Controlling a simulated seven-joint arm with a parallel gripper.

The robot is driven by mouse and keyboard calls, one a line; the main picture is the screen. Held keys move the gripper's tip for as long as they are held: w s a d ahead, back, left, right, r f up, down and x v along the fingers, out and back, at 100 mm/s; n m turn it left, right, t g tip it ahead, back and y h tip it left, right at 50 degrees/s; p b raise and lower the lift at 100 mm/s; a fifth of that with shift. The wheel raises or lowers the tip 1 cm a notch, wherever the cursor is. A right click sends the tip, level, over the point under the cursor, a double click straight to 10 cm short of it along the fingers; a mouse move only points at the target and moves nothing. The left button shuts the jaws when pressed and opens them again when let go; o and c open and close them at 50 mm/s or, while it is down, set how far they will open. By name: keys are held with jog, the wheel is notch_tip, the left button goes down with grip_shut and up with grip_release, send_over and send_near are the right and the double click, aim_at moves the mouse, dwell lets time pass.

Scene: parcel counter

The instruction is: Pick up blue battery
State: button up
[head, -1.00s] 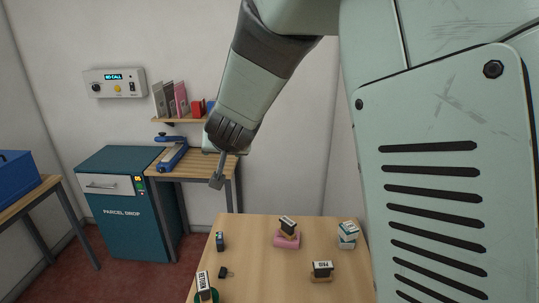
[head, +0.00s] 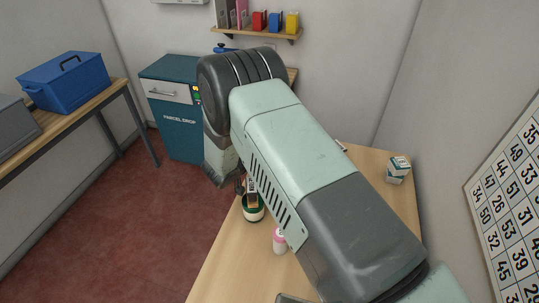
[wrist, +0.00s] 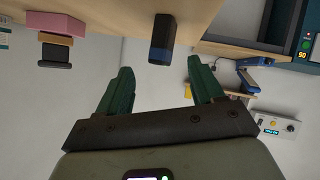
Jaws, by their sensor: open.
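A dark block with blue on its side, which looks like the blue battery (wrist: 162,40), stands on the wooden table in the wrist view, where the picture is upside down. My gripper (wrist: 160,70) is open, with its two green fingers apart and nothing between them. The battery lies ahead of the fingertips, roughly in line with the gap, and appears apart from both fingers. In the head view my arm hides the battery and much of the table.
Small boxes (head: 398,168) stand at the back right.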

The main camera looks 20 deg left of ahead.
jog(key=x, duration=0.7)
jog(key=shift+w+a, duration=0.2)
jog(key=shift+w, duration=0.15)
jog(key=shift+c, duration=0.3)
grip_shut()
